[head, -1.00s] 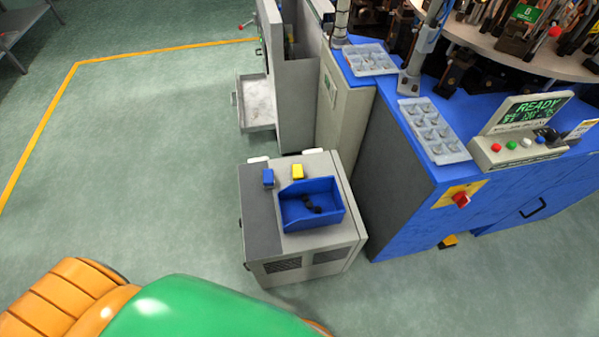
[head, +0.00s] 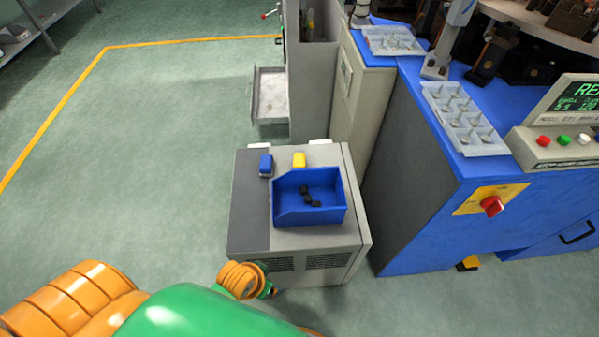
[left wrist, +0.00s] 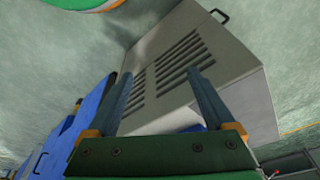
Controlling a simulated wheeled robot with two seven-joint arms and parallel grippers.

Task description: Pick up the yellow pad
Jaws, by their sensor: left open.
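The yellow pad (head: 299,160) lies on top of the grey cabinet (head: 250,215), behind the blue bin, in the head view. A blue pad (head: 265,165) lies to its left. In the left wrist view my left gripper (left wrist: 158,75) is open, with nothing seen between its two fingers. It faces the vented side of the grey cabinet (left wrist: 225,55). In the head view, an orange and green part of my left arm shows at the cabinet's near side, below the top and well short of the yellow pad. My right gripper is not in view.
The blue bin (head: 290,217) holds several dark pieces and stands between the cabinet's near edge and the yellow pad. A blue machine (head: 440,225) with trays (head: 463,120) and a red knob (head: 491,206) stands to the right. The floor to the left is free.

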